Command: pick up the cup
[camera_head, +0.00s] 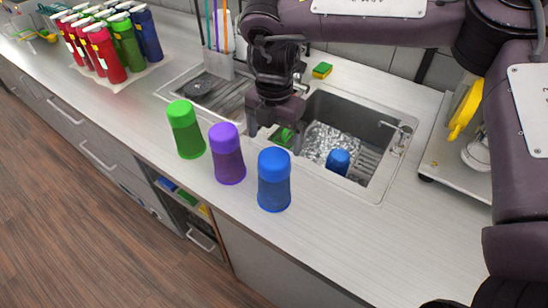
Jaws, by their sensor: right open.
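Three cups stand upright in a slanting row on the counter: a green cup (187,130), a purple cup (227,154) and a blue cup (274,180). Another blue cup (338,161) is inside the sink (375,128), at its front right. My right gripper (276,138) points down, open, over the left edge of the sink, behind the purple and blue cups. Its fingers hold nothing that I can see. A small green thing (287,136) shows between the fingers, partly hidden by them. My left gripper is not in view.
Several red, green and blue bottles (105,48) stand on a tray at the back left. A holder with coloured sticks (219,57) is behind the sink. A sponge (322,70) lies at its back edge. A machine with a yellow handle (465,110) stands at the right. The front-right counter is clear.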

